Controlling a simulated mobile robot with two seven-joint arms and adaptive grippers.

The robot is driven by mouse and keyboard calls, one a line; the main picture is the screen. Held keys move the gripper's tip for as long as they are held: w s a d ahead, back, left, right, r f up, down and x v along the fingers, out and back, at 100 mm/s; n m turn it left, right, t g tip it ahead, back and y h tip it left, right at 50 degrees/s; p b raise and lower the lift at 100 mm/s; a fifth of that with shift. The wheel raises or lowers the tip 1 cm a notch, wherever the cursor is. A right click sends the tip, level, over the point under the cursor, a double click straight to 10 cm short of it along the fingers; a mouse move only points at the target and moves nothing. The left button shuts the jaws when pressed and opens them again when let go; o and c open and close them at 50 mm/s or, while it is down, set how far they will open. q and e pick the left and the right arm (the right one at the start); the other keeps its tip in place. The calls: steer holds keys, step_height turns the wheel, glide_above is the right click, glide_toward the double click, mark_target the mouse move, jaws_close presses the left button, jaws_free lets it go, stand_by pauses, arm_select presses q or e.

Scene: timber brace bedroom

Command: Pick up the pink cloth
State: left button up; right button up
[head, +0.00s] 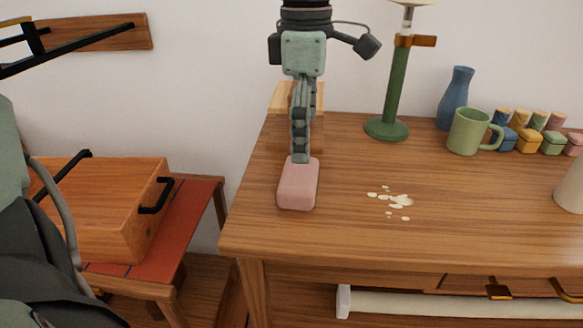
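The pink cloth (298,188) looks like a small, thick folded block near the table's left end. My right gripper (301,157) points straight down from the top of the head view, with its tips at the cloth's back upper edge. Its fingers are seen edge-on, one behind the other, so the gap between them is hidden. I cannot tell whether they grip the cloth. The cloth appears to rest on the tabletop. Part of my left arm fills the left edge, but its fingertips do not show.
The wooden table (330,225) has pale spots (397,200) right of the cloth. A wooden block (283,99) stands behind the gripper. A green lamp (390,100), blue vase (456,97), green mug (469,132) and small jars stand farther right. A wooden case (100,205) lies on a low bench.

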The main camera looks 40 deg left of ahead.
mark_target(300, 171)
arm_select(q)
steer(key=shift+a+f, duration=0.1)
steer(key=shift+f, duration=0.5)
steer(key=f, duration=0.6)
steer(key=shift+s+a+f, duration=0.2)
steer(key=shift+a+f, duration=0.05)
steer(key=shift+f, duration=0.05)
steer(key=c, duration=0.8)
steer(key=shift+r, duration=0.1)
steer(key=shift+c, duration=0.2)
steer(key=shift+w+r, duration=0.1)
steer(key=shift+r, duration=0.35)
steer(key=r, duration=0.2)
steer(key=s+r, duration=0.1)
steer(key=r, duration=0.1)
steer(key=shift+s, duration=0.1)
steer(key=s+a+r, duration=0.2)
steer(key=s+r, duration=0.4)
steer(key=s, duration=0.4)
steer(key=shift+s, duration=0.2)
steer(key=shift+a, duration=0.1)
